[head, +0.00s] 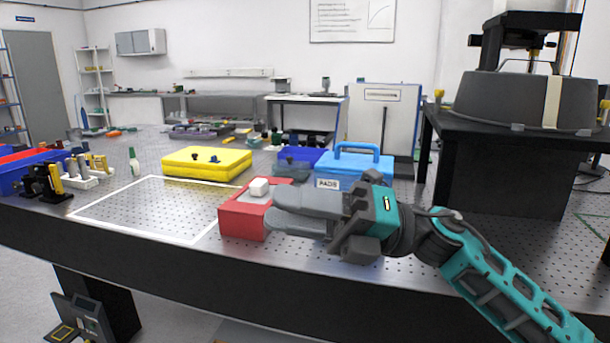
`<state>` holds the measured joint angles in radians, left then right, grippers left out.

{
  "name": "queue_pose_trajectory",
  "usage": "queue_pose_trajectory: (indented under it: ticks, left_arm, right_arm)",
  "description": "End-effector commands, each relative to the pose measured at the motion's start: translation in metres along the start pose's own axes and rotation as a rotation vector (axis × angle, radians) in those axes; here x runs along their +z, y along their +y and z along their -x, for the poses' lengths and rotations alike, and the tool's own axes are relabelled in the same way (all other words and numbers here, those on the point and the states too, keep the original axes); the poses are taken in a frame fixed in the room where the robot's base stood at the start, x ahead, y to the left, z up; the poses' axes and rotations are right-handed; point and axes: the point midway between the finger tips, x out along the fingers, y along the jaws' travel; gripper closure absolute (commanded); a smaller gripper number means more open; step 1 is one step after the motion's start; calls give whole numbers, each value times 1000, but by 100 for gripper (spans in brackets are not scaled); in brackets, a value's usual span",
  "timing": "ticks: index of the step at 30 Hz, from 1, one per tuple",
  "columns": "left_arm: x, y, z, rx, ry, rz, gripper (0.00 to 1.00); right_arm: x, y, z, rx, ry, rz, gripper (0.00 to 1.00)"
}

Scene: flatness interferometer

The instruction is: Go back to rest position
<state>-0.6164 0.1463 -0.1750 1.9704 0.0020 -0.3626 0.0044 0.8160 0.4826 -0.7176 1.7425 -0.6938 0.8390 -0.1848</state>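My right gripper (272,208) reaches in from the lower right over the front of the perforated bench (420,275). Its two grey fingers point left and overlap the right side of a red box (241,217). The fingers look close together, but any gap between them is hard to judge, and so is contact with the box. No held object shows. My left gripper and arm are not in view.
A white-outlined empty area (150,207) lies left of the red box. Behind are a yellow case (207,162) and a blue case labelled PADS (355,163). Small tools and a blue bin (30,172) stand at left. A black stand with the instrument (520,100) rises at right.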

Motion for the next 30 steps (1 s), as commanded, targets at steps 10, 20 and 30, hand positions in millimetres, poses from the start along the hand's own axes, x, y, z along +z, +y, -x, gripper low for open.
queue_pose_trajectory:
  ticks: [10,20,30]
  left_arm:
    - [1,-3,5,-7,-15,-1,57]
    - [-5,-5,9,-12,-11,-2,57]
    - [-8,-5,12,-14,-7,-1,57]
  right_arm:
    - [-2,-79,71,197,-683,-618,61]
    - [-106,-189,189,222,-1367,-1221,61]
    - [-284,-235,270,142,-1936,-1684,61]
